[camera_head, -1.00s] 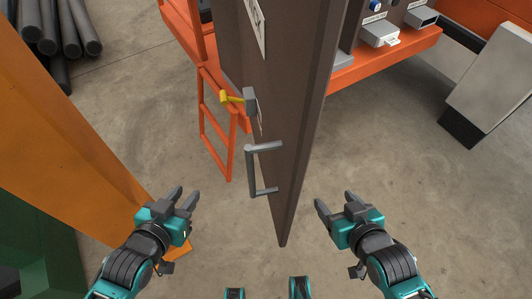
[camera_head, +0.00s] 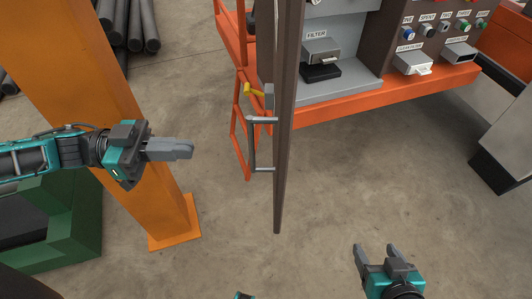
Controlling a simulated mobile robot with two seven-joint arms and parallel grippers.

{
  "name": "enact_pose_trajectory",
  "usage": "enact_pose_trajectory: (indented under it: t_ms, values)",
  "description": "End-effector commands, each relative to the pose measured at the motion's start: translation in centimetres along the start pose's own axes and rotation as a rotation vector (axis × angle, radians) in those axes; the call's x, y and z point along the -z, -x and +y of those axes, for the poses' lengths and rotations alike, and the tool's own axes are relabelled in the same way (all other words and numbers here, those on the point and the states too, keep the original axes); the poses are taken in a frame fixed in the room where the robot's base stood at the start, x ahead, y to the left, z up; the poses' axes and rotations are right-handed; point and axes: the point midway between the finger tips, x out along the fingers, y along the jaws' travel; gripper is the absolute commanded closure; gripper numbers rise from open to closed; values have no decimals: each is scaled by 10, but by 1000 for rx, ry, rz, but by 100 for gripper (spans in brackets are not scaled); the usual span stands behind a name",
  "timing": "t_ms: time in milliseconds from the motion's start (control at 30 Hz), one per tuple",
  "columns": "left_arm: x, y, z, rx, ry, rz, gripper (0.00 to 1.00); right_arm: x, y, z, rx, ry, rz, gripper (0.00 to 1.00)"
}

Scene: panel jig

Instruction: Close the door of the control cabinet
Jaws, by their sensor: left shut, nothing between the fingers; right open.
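The dark brown cabinet door (camera_head: 285,130) stands open and is seen nearly edge-on in the middle of the head view. Its grey bar handle (camera_head: 252,145) and a yellow latch lever (camera_head: 254,90) are on its left face. The control cabinet (camera_head: 363,62) lies behind and to the right, its inside showing. My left gripper (camera_head: 192,149) is shut and empty, pointing right, to the left of the handle and apart from it. My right gripper (camera_head: 374,247) is open and empty at the lower right, to the right of the door and apart from it.
An orange post (camera_head: 125,100) stands behind my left gripper, with a green block (camera_head: 75,215) at its foot. An orange ladder-like frame (camera_head: 240,125) is behind the handle. A grey box (camera_head: 505,140) stands at the right. The concrete floor in front of the door is clear.

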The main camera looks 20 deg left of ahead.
Motion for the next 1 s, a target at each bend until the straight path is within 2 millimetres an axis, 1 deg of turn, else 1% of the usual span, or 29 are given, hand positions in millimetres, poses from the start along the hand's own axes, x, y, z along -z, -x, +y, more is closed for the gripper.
enact_pose_trajectory:
  t_ms: [167,400,600,700,800,1000]
  values:
    - [1,-22,0,-2,-3,8,100,-1,-2,0,1,-1,2,32]
    - [2,-75,0,-1,-6,9,100,4,-2,-1,4,-3,12,32]
    - [2,-113,0,0,-4,7,100,5,-1,-2,5,-2,12,32]
    - [2,-125,0,1,-4,6,100,5,-1,-2,5,-2,11,32]
    - [1,-134,0,2,-3,4,100,4,-1,-2,5,-1,9,32]
    - [0,-138,0,2,-2,2,100,3,-2,-2,5,0,7,32]
